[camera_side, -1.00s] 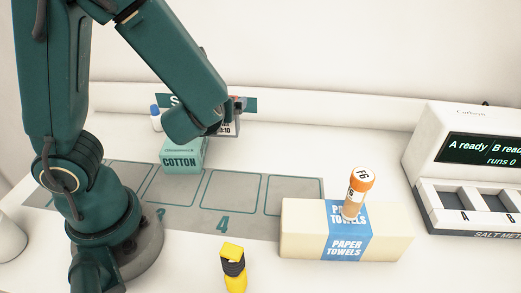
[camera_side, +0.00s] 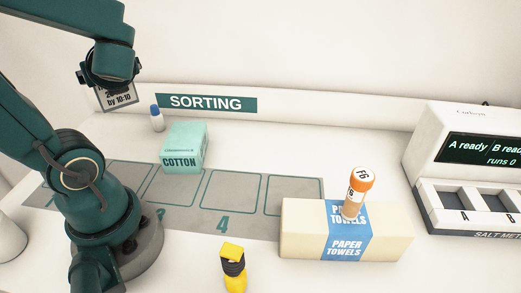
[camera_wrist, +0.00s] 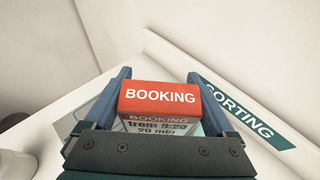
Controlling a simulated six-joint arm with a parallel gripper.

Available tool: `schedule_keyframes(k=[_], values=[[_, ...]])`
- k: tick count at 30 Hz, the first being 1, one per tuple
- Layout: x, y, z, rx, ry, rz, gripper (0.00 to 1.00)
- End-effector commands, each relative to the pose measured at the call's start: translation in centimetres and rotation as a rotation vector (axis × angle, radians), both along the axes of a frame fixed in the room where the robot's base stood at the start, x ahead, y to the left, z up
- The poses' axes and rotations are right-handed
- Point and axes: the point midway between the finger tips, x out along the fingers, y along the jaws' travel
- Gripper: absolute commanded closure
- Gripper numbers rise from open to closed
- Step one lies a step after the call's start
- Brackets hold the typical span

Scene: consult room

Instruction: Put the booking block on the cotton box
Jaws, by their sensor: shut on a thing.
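The booking block (camera_wrist: 159,98) has a red face marked BOOKING and a pale side with printed times. My gripper (camera_wrist: 164,90) is shut on it, one blue finger on each side, in the wrist view. In the side view the block (camera_side: 117,97) hangs below my gripper (camera_side: 112,82) at the upper left, up off the counter and partly hidden by the gripper. The cotton box (camera_side: 184,146) is pale teal and stands on the counter, to the right of and lower in the picture than the block. Its top looks bare.
A small white bottle with a blue cap (camera_side: 157,118) stands behind the cotton box. Paper towels (camera_side: 300,230) carry an orange-capped tube (camera_side: 359,193). A yellow and black item (camera_side: 233,267) stands in front. A white machine (camera_side: 465,150) is at right. The SORTING sign (camera_wrist: 243,108) is on the back ledge.

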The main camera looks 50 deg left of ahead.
Motion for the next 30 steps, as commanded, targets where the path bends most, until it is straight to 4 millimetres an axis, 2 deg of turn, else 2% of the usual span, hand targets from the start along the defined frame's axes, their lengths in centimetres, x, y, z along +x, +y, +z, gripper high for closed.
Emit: schedule_keyframes(k=[3, 7, 30], values=[[-0.6, 0.3, 0.2, 0.0, 0.0, 0.034, 0.71], [0.0, 0.2, -0.3, -0.003, 0.006, 0.038, 0.71], [8.9, -2.8, -5.9, 0.001, 0.003, 0.037, 0.71]])
